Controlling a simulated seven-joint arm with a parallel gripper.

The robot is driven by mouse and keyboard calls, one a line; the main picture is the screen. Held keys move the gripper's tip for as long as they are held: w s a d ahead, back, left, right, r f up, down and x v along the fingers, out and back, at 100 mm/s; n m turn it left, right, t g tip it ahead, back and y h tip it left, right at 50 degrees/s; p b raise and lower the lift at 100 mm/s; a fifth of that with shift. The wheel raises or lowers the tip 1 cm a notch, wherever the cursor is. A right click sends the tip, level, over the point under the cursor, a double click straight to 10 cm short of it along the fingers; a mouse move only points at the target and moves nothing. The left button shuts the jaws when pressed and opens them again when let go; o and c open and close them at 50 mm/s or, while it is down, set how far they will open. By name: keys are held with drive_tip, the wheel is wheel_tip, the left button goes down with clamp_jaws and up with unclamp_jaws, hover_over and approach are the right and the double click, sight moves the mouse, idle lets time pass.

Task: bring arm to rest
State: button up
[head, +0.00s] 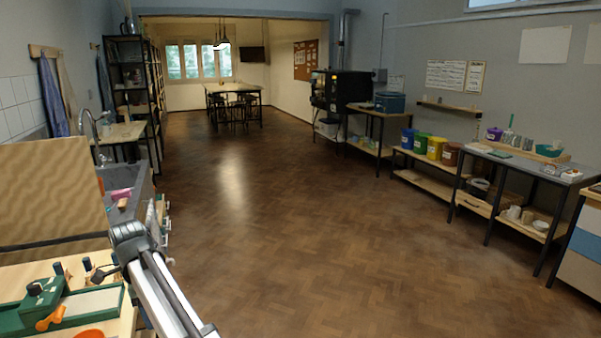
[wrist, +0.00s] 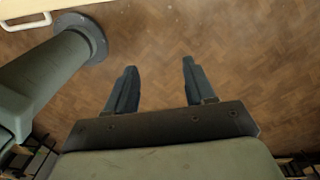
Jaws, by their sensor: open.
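My gripper (wrist: 158,80) shows in the wrist view with its two dark fingers wide apart and nothing between them. Below the fingers is only the bare wood floor (wrist: 160,40). In the head view my arm reaches up from the bottom edge, beside the workbench (head: 128,322) at the lower left. The gripper's fingers cannot be made out clearly in the head view.
A green tool tray (head: 15,318) with an orange-handled item lies on the workbench, close to my arm. A sink counter (head: 140,190) stands behind it. Coloured buckets (head: 434,147) and tables line the right wall. The middle floor (head: 300,220) is clear.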

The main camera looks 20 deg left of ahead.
drive_tip(key=w+d+f+n+g, duration=0.1)
drive_tip(key=w+d+f, duration=0.4)
drive_tip(key=d+f, duration=0.5)
drive_tip(key=w+d+f+n+h, duration=0.1)
drive_tip(key=w+d+f, duration=0.5)
drive_tip(key=d+f, duration=0.35)
drive_tip(key=w+d+f+n+g, duration=0.1)
drive_tip(key=w+d+f, duration=0.4)
drive_tip(key=d+f, duration=0.45)
drive_tip(key=s+d+f+n+g, duration=0.1)
drive_tip(key=d+f, duration=0.6)
drive_tip(key=d, duration=0.3)
drive_tip(key=s+d+f, duration=0.2)
drive_tip(key=d+f, duration=0.5)
drive_tip(key=d, duration=0.4)
drive_tip(key=s+d+f+n+g, duration=0.1)
drive_tip(key=s+d+f, duration=0.2)
drive_tip(key=d, duration=0.3)
drive_tip(key=s+d+f+n+g, duration=0.1)
drive_tip(key=s+d+f, duration=0.2)
drive_tip(key=d, duration=0.2)
drive_tip(key=s+d+f+n+y, duration=0.1)
drive_tip(key=s+d+f, duration=0.1)
drive_tip(key=s+d, duration=0.4)
drive_tip(key=s+d+f+n+g, duration=0.1)
drive_tip(key=s+d+f, duration=0.2)
drive_tip(key=s+d, duration=0.4)
drive_tip(key=s, duration=0.5)
drive_tip(key=shift+s+y, duration=0.35)
drive_tip(key=shift+y, duration=0.05)
